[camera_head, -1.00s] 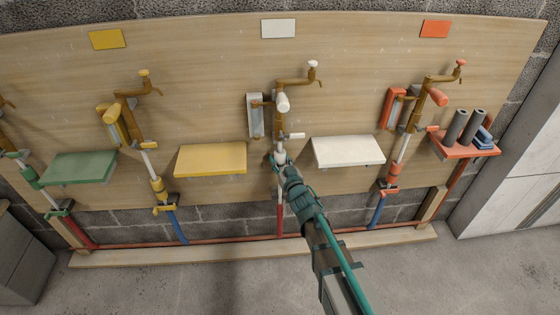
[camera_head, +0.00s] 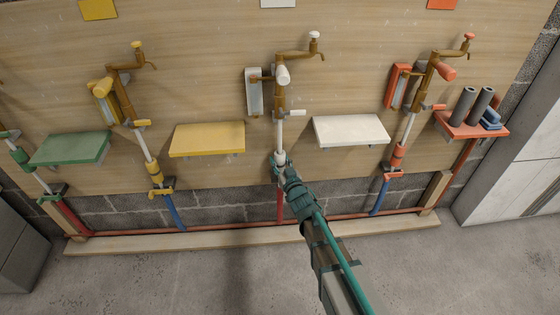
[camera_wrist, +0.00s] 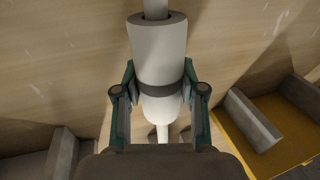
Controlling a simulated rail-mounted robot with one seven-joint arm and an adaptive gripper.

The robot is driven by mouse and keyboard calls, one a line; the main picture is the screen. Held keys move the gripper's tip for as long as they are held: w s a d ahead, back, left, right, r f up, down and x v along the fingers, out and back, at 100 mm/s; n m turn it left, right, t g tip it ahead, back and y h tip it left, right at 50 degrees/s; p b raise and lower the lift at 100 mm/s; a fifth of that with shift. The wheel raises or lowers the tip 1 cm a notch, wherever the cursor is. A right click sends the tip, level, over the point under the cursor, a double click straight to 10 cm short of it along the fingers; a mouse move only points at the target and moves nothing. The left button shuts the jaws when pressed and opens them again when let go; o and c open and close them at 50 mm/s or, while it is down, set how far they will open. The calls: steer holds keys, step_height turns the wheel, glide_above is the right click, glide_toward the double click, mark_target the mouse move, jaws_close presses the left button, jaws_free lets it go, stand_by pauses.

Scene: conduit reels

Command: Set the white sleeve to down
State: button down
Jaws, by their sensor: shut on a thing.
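The white sleeve (camera_head: 280,157) sits on the upright pipe (camera_head: 280,132) of the middle, white-marked station. In the wrist view the sleeve (camera_wrist: 157,50) is a thick white cylinder with a dark band, around the thinner pipe. My gripper (camera_head: 281,165) reaches in from below. Its two fingers (camera_wrist: 158,92) lie on both sides of the sleeve and are shut on it near the band. A white valve lever (camera_head: 294,113) sits above, apart from the sleeve. A red hose (camera_head: 280,203) shows below my gripper. The fingertips partly hide the sleeve in the head view.
A white shelf (camera_head: 351,130) stands to the right and a yellow shelf (camera_head: 207,139) to the left. Neighbouring stations have a yellow sleeve (camera_head: 155,173) and an orange sleeve (camera_head: 397,157). A wooden sill (camera_head: 330,230) runs along the floor.

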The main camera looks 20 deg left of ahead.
steer(key=c, duration=0.6)
jaws_free()
steer(key=shift+f, duration=0.2)
steer(key=shift+c, duration=0.2)
steer(key=v, duration=1.2)
